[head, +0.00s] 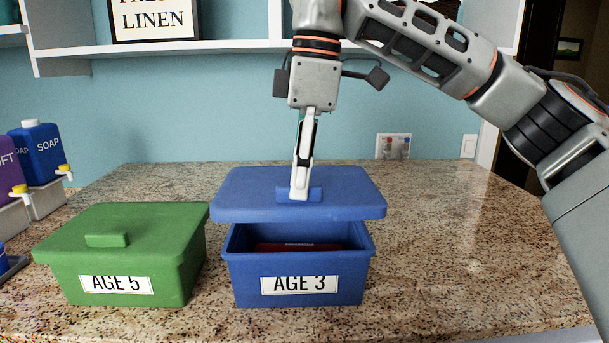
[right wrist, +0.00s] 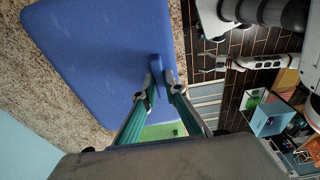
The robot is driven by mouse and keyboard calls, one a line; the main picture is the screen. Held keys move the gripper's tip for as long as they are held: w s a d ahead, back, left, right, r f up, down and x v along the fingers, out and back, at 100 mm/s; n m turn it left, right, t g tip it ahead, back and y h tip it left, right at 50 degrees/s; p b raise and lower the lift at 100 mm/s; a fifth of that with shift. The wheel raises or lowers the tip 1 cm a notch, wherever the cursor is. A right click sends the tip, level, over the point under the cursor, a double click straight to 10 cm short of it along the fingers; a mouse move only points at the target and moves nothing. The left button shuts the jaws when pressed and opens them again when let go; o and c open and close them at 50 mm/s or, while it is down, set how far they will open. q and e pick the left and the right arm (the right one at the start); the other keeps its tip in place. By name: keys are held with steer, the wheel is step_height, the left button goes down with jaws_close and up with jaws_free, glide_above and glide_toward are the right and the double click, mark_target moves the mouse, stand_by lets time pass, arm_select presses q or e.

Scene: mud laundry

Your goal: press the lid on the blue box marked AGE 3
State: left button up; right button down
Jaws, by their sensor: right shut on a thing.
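The blue box marked AGE 3 (head: 295,289) stands on the counter with its front and part of its opening showing. Its blue lid (head: 250,190) is above it, raised at the front, with a dark gap under its front edge; whether its back edge touches the box is hidden. My right gripper (head: 300,194) points down and is shut on the lid's handle; the handle between the fingers also shows in the right wrist view (right wrist: 156,77). Something red (head: 300,246) lies inside the box. My left gripper (right wrist: 208,63) shows small in the right wrist view, fingers apart and empty.
A green box marked AGE 5 (head: 180,270) with its lid on stands close to the left. Soap bottles (head: 40,150) stand at the far left. The granite counter (head: 450,240) is clear to the right. A shelf (head: 220,47) runs along the wall above.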

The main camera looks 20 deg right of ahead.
mark_target(300, 202)
steer(key=shift+f, duration=2)
steer(key=shift+f+b, duration=0.85)
steer(key=shift+f, duration=0.15)
arm_select(q)
steer(key=shift+w+d+r+t+h, duration=0.2)
steer(key=shift+w+d, duration=0.1)
steer(key=shift+d, duration=0.15)
steer(key=shift+w+d+r+t+h, duration=0.1)
steer(key=shift+w+d+r, duration=0.15)
steer(key=shift+d, duration=0.2)
steer(key=shift+a+f, duration=0.15)
steer(key=shift+f, duration=0.15)
steer(key=shift+f+b, duration=0.85)
steer(key=shift+b, duration=0.2)
arm_select(e)
steer(key=shift+f, duration=0.8)
